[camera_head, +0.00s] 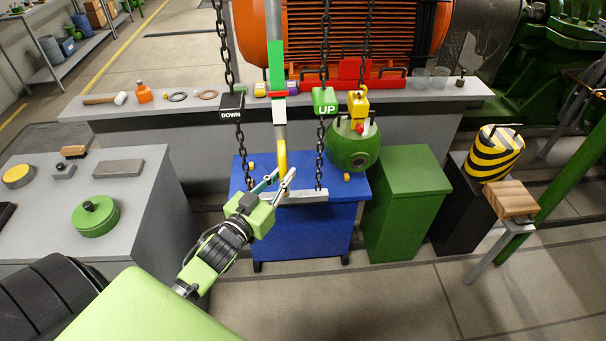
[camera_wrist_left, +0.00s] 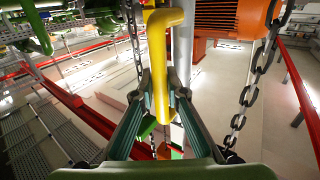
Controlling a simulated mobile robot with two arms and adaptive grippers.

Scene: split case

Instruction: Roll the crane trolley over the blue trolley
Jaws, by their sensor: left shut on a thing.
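The blue trolley (camera_head: 301,240) stands in the middle of the head view, in front of the grey bench. My left gripper (camera_head: 279,181) is above it, shut on the yellow handle (camera_head: 282,160) at the lower end of a hanging grey pole. The yellow handle also shows between the fingers in the wrist view (camera_wrist_left: 157,50). A green ball-shaped part (camera_head: 354,150) is at the trolley's back right, with a yellow lifting piece (camera_head: 358,104) over it. Whether the ball hangs or rests is unclear. I cannot make out the crane trolley itself. My right gripper is out of view.
Chains hang beside the pole, with a DOWN tag (camera_head: 231,107) and an UP tag (camera_head: 325,101). A green cabinet (camera_head: 408,205) stands close right of the blue trolley, and a striped yellow-black drum (camera_head: 494,153) farther right. A grey table (camera_head: 140,195) is at left. The front floor is clear.

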